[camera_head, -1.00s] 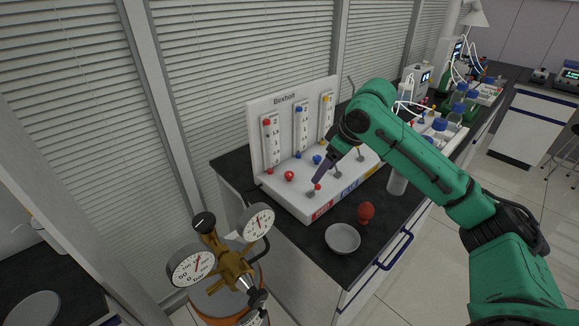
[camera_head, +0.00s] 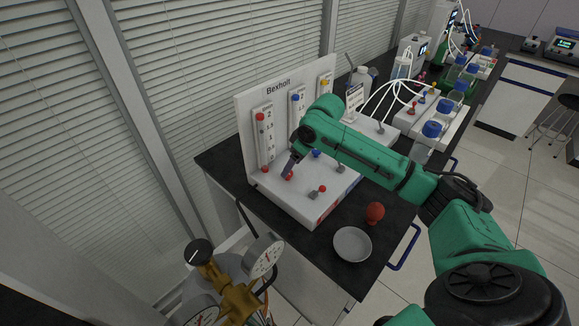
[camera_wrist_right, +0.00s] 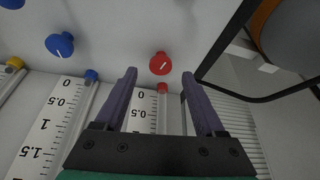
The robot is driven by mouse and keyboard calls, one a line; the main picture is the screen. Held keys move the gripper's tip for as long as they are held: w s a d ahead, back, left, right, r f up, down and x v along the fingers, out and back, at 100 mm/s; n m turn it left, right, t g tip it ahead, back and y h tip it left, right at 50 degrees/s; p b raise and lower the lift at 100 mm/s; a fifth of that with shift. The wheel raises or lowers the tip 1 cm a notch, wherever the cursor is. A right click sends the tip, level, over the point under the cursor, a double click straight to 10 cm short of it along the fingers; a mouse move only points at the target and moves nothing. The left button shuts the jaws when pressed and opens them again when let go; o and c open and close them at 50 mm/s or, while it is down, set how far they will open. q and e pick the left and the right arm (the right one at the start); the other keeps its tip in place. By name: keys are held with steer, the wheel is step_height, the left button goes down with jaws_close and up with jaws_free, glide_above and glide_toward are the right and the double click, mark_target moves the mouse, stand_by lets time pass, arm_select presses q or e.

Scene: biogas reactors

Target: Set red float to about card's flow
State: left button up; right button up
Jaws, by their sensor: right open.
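The white Bexholt panel (camera_head: 284,120) carries three upright scales with red, blue and yellow ends. The red scale (camera_head: 262,136) is leftmost; its float is too small to make out. In the head view my right gripper (camera_head: 289,171) is at the red knob (camera_head: 289,177), partly hiding it. In the right wrist view the open fingers (camera_wrist_right: 159,75) stand on either side of the red knob (camera_wrist_right: 160,64), with a gap to each side. The knob has a white mark. The red scale (camera_wrist_right: 143,105) appears upside down behind the fingers. A small printed card (camera_head: 355,98) stands behind my arm; its text is unreadable.
The blue knob (camera_wrist_right: 60,44) is beside the red one. A red-tipped toggle (camera_head: 322,189) stands in front on the panel base. A grey dish (camera_head: 352,244) and a red egg-shaped object (camera_head: 375,212) lie at the bench front. A brass gauge regulator (camera_head: 238,298) stands below left.

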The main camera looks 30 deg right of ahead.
steer(key=x, duration=0.3)
steer(key=shift+s, duration=0.15)
steer(key=c, duration=0.3)
jaws_close()
steer(key=p, duration=0.2)
steer(key=m+p, duration=0.1)
steer(key=p, duration=0.1)
steer(key=shift+a+r+m, duration=0.15)
steer(key=shift+r+m, duration=0.15)
steer(key=shift+r, duration=0.1)
steer(key=shift+f+h+p, duration=0.2)
steer(key=shift+h+p, duration=0.1)
steer(key=shift+f, duration=0.2)
steer(key=shift+o, duration=1.5)
jaws_free()
steer(key=shift+t, duration=0.3)
arm_select(q)
steer(key=r, duration=0.1)
steer(key=w+r, duration=0.1)
steer(key=r, duration=0.2)
steer(key=shift+w+r, duration=0.25)
steer(key=shift+r, duration=0.05)
